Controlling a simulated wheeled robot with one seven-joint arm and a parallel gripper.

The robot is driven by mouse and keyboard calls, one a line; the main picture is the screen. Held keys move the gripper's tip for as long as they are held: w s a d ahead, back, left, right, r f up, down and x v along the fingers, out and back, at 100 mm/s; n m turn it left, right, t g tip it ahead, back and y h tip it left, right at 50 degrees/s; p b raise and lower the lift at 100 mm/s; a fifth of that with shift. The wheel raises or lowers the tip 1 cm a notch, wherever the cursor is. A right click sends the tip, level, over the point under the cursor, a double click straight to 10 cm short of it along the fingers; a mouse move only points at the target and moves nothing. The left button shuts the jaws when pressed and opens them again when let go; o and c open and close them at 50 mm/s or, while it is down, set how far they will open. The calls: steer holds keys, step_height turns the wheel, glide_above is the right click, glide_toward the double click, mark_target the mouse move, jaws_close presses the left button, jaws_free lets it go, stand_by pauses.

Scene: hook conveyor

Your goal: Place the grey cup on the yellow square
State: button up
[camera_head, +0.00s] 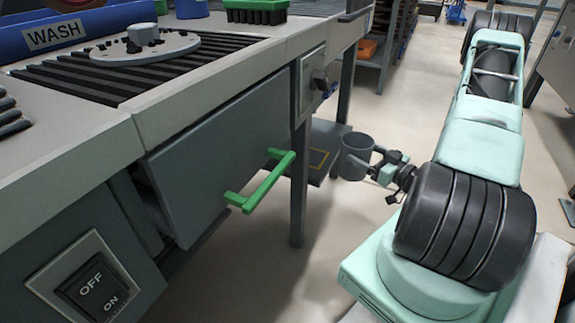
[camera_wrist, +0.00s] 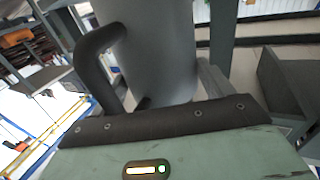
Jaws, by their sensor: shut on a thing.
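The grey cup (camera_head: 354,158) is held in the air at the right end of the workbench, beside the low dark shelf. It looks upright in the head view. My gripper (camera_head: 374,163) is shut on it from the right. In the wrist view the cup (camera_wrist: 158,55) fills the upper middle, with its dark handle (camera_wrist: 93,62) on the left; the exact grip is hard to see. The yellow square (camera_head: 320,160) is a thin yellow outline on the low dark shelf, left of the cup. A bench leg hides part of the shelf.
The workbench edge and leg (camera_head: 299,190) stand left of the cup. A drawer with a green handle (camera_head: 262,183) juts out. A panel with a dark knob (camera_head: 319,80) is above the shelf. The floor (camera_head: 400,110) behind the cup is open.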

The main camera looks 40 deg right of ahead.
steer(key=w+f+b, duration=0.1)
steer(key=w+b, duration=0.2)
steer(key=w, duration=0.3)
steer(key=w+f+b, duration=0.1)
steer(key=w+b, duration=0.2)
steer(key=w, duration=0.2)
steer(key=w+f+b, duration=0.1)
steer(key=w+b, duration=0.2)
steer(key=w, duration=0.3)
steer(key=shift+w+a+f+b, duration=0.15)
steer(key=shift+w+f+b, duration=0.1)
steer(key=shift+w+b, duration=0.15)
steer(key=shift+f, duration=0.15)
steer(key=o, duration=1.1)
steer(key=shift+c, duration=0.2)
